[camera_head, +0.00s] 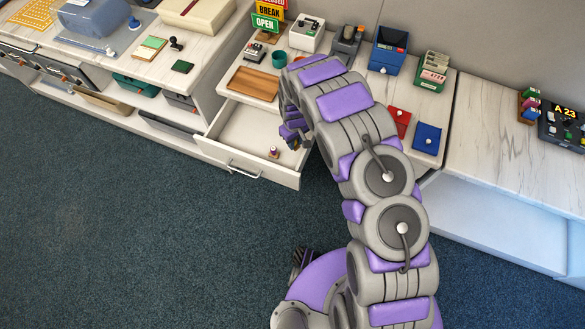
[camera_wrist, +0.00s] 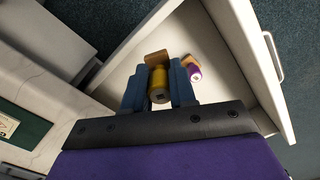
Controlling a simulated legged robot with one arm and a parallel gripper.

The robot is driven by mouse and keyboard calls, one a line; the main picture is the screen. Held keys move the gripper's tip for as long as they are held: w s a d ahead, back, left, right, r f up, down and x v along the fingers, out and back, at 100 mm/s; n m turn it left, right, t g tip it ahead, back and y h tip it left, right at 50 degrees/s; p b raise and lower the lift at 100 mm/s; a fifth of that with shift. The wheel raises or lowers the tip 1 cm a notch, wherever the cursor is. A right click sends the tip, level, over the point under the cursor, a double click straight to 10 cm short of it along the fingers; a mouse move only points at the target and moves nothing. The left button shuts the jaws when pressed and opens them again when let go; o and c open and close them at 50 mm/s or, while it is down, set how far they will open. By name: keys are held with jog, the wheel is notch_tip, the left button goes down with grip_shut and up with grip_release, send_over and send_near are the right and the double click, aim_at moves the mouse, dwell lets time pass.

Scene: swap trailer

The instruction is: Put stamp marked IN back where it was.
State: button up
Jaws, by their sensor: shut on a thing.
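My gripper (camera_wrist: 159,84) is shut on a stamp with a yellow handle (camera_wrist: 158,82) and a wooden base, over or in the open white drawer (camera_wrist: 232,62). Its marking cannot be read. A second stamp with a purple handle (camera_wrist: 195,73) and wooden base is in the drawer, just right of the right finger in the wrist view. In the head view, the drawer (camera_head: 238,169) is pulled out under the counter, and a small stamp (camera_head: 273,153) stands near its front right. My gripper (camera_head: 292,140) is at the drawer's right side there, its held stamp hidden.
A wooden tray (camera_head: 253,84) lies on the counter above the drawer. A teal cup (camera_head: 279,59), a red pad (camera_head: 399,121) and a blue pad (camera_head: 427,138) are nearby. The drawer's left part is empty. The carpet (camera_head: 130,220) in front is clear.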

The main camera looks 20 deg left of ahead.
jog(key=f, duration=0.2)
jog(key=f+b, duration=0.1)
jog(key=f, duration=0.3)
jog(key=shift+s+a+f, duration=0.15)
jog(key=shift+a+f, duration=0.15)
jog(key=shift+a, duration=0.1)
jog(key=shift+d+f+b, duration=0.3)
jog(key=shift+f+b, duration=0.15)
jog(key=shift+f, duration=0.15)
notch_tip(320, 180, down, 2)
jog(key=shift+f+b, duration=0.2)
jog(key=shift+b, duration=0.15)
jog(key=shift+a+f, duration=0.15)
jog(key=shift+f, duration=0.2)
jog(key=shift+a, duration=0.2)
jog(key=o, duration=0.8)
jog(key=shift+d, duration=0.2)
jog(key=shift+o, duration=0.2)
jog(key=shift+r, duration=0.1)
